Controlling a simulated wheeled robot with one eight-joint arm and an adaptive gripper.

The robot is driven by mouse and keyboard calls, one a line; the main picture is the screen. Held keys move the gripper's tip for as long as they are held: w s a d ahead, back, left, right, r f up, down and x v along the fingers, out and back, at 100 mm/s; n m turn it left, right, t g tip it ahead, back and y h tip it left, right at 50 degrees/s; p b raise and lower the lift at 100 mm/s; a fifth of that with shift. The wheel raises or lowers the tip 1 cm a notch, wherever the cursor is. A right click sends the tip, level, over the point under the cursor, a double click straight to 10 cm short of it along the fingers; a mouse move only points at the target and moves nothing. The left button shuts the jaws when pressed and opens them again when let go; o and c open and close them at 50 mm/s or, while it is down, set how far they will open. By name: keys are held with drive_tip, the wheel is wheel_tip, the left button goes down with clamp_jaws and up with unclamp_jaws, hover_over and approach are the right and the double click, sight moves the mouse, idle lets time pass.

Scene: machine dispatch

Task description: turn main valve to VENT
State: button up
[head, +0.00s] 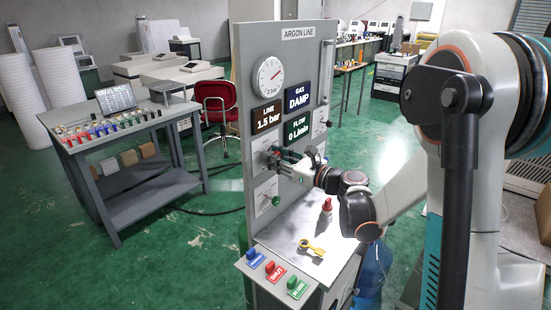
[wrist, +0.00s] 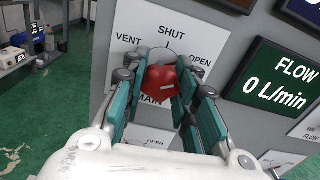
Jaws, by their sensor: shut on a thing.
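The red main valve knob (wrist: 162,82) sits on a white plate (wrist: 129,31) marked VENT at left, SHUT at top, OPEN at right and MAIN below. My gripper (wrist: 160,90) is shut on the knob, with a green-padded finger on each side. A short pale mark shows on the knob's face, but I cannot tell which label the knob points to. In the head view my gripper (head: 274,158) reaches the grey ARGON LINE panel (head: 250,50) from the right and hides most of the knob.
The panel shows LINE 1.5 bar (head: 268,116), GAS DAMP (head: 298,97) and FLOW 0 L/min (head: 297,129). A round gauge (head: 269,75) is above. Another valve plate (head: 266,198) is below.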

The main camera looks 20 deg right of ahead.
drive_tip(key=n+b, duration=0.1)
drive_tip(key=n, duration=0.5)
drive_tip(key=shift+n+b, duration=0.3)
drive_tip(key=shift+b, duration=0.1)
drive_tip(key=n+b, duration=0.1)
drive_tip(key=n, duration=0.6)
drive_tip(key=shift+d, duration=0.1)
drive_tip(key=n, duration=0.5)
drive_tip(key=shift+r+n+b, duration=0.1)
drive_tip(key=shift+n+b, duration=0.2)
drive_tip(key=shift+b, duration=0.1)
drive_tip(key=shift+n, duration=2.3)
drive_tip(key=o, duration=1.1)
drive_tip(key=shift+r, duration=0.1)
